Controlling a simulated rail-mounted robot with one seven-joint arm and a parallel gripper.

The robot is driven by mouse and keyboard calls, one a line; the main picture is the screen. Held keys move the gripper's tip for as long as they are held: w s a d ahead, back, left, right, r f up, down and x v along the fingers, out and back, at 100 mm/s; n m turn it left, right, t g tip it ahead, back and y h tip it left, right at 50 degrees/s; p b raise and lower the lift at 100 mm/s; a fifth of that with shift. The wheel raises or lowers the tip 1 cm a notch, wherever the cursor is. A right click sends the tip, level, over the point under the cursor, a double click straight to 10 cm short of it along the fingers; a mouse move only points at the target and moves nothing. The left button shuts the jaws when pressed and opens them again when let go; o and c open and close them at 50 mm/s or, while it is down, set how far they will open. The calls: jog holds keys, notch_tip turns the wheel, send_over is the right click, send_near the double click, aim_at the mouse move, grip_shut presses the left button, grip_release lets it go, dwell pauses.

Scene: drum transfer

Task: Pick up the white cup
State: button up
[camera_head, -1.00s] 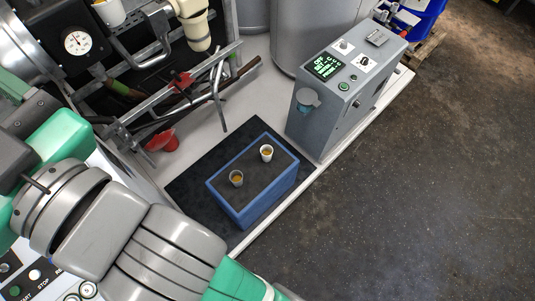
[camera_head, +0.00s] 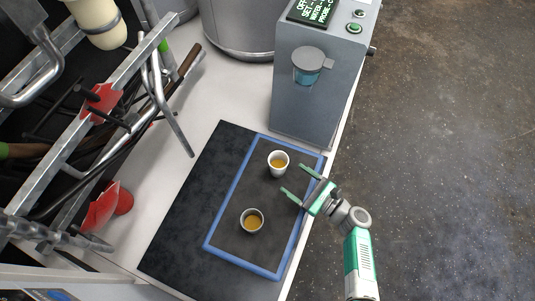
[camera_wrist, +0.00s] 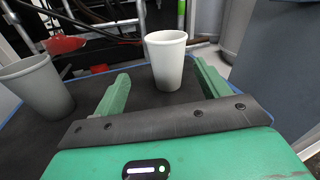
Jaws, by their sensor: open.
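In the wrist view the white cup (camera_wrist: 167,60) is ahead of my gripper, near the gap between the fingertips. A grey cup (camera_head: 252,221) with similar liquid stands nearer the front of the box; it also shows at the left of the wrist view (camera_wrist: 36,84). My gripper (camera_head: 296,182) is open and empty at the box's right side. Its green fingers (camera_wrist: 162,82) point toward the white cup, which is not gripped.
A grey control cabinet (camera_head: 318,85) with a blue-green spout cup stands behind the box. A metal frame with rods (camera_head: 120,120) and a red funnel (camera_head: 101,207) are at the left. The floor at the right (camera_head: 455,160) is clear.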

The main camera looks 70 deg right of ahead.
jog(key=shift+s+d+f+m+h, duration=0.1)
jog(key=shift+s+f+m+h, duration=0.05)
jog(key=shift+s+f+m, duration=0.3)
jog(key=shift+s+f+m+h, duration=0.15)
jog(key=shift+s+f, duration=0.05)
jog(key=shift+f, duration=0.3)
jog(key=shift+s, duration=0.15)
jog(key=b, duration=0.1)
send_near(273, 161)
jog(key=x, duration=0.2)
jog(key=shift+w+r, duration=0.1)
jog(key=shift+w, duration=0.3)
jog(key=b+x, duration=0.2)
jog(key=x, duration=0.4)
jog(key=shift+w+d+b, duration=0.1)
jog(key=shift+w+b, duration=0.05)
jog(key=shift+b, duration=0.25)
jog(key=shift+w+d, duration=0.1)
jog(key=shift+w, duration=0.25)
jog(key=c, duration=1)
